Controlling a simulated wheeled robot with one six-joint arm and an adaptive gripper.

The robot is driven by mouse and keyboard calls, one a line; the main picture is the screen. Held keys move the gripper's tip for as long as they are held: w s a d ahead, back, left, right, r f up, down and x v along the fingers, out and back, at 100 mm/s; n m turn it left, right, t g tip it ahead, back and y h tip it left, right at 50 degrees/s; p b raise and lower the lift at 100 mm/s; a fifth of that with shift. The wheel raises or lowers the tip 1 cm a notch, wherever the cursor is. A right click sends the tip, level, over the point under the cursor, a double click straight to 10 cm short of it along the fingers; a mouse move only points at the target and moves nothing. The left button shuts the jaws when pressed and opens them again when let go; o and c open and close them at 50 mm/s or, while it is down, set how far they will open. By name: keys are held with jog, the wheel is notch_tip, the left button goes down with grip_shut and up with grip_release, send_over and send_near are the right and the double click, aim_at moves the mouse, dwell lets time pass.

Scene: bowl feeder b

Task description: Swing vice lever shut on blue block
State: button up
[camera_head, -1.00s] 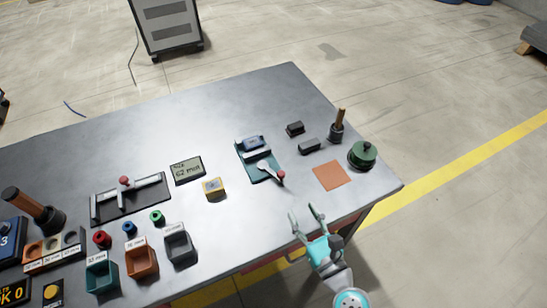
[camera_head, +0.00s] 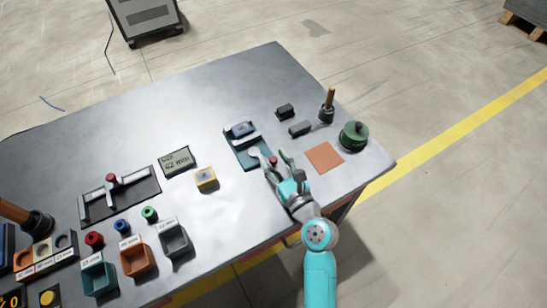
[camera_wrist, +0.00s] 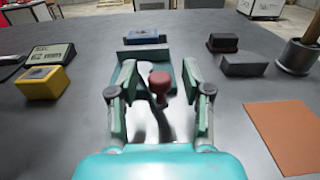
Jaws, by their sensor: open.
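The vice (camera_head: 232,152) has a teal base and grey jaws and stands right of the table's middle. The blue block (camera_head: 241,129) sits at its far end, and in the wrist view the block (camera_wrist: 150,38) shows beyond a grey jaw. The lever's red knob (camera_head: 273,160) is at the vice's near right end. My gripper (camera_head: 276,165) is open at the knob. In the wrist view the red knob (camera_wrist: 159,84) lies between my two fingers (camera_wrist: 158,92), without visible contact. Part of the lever and base is hidden by my fingers.
Right of the vice lie an orange mat (camera_head: 325,157), two dark blocks (camera_head: 300,128), a green round weight (camera_head: 354,136) and a pot with a wooden handle (camera_head: 326,108). A yellow box (camera_head: 206,179) and a display (camera_head: 177,161) stand to the left.

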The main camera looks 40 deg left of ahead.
jog(key=shift+w+a, duration=0.15)
jog(key=shift+a, duration=0.2)
grip_shut()
jog(key=shift+s+m+t+h, duration=0.3)
jog(key=shift+m+t, duration=0.2)
jog(key=shift+t, duration=0.2)
grip_release()
